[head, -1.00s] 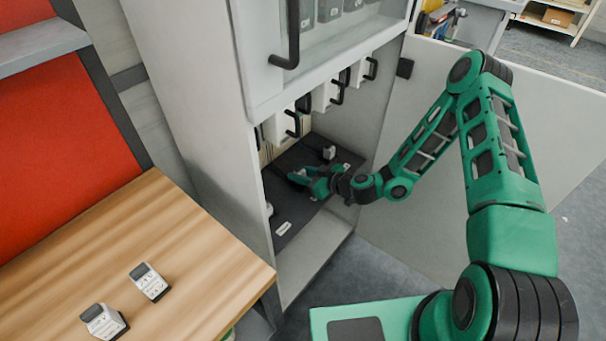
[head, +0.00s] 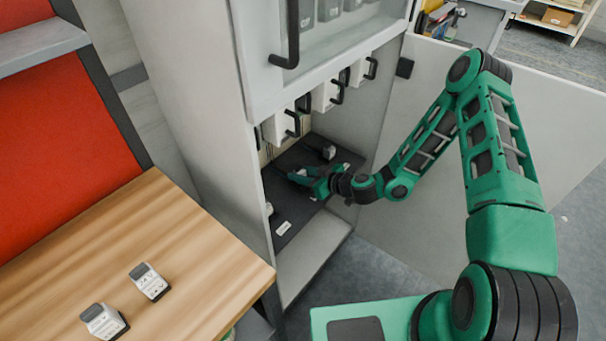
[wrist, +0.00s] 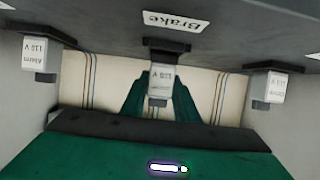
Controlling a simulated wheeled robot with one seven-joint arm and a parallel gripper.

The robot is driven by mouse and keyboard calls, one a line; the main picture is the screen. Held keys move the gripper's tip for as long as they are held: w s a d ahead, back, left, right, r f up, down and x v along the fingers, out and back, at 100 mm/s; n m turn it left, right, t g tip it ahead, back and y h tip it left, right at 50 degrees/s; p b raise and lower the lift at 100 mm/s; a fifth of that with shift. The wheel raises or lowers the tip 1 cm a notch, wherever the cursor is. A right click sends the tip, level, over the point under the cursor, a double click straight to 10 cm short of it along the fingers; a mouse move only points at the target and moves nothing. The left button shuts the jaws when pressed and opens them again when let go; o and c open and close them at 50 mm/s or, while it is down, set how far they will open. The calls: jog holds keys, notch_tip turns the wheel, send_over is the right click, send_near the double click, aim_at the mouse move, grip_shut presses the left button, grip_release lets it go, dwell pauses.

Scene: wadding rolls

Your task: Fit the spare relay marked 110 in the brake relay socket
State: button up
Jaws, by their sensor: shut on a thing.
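In the head view my gripper (head: 302,178) is inside the open cabinet, low over the dark socket panel (head: 283,205). In the wrist view, which is upside down, its green fingers (wrist: 160,102) are shut on a pale grey relay (wrist: 159,84). The relay's face seems to read 110 V. It lines up with the dark brake socket (wrist: 166,45) beside the Brake label (wrist: 172,21) and appears to meet it. I cannot tell whether it is fully seated. The gripper hides this relay in the head view.
In the wrist view a relay marked Alarm (wrist: 39,57) sits left and another relay (wrist: 275,87) right, both in sockets. Two relays, one nearer the back (head: 150,282) and one in front (head: 104,321), stand on the wooden table (head: 200,265). Black handles (head: 293,124) hang above the arm.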

jog(key=shift+f, duration=0.65)
dwell(0.9)
jog(key=o, duration=1.2)
jog(key=shift+c, duration=0.2)
jog(key=shift+d, duration=0.1)
jog(key=v, duration=1)
jog(key=shift+s+d+r, duration=0.1)
jog(key=shift+s+d, duration=0.1)
jog(key=shift+d, duration=0.05)
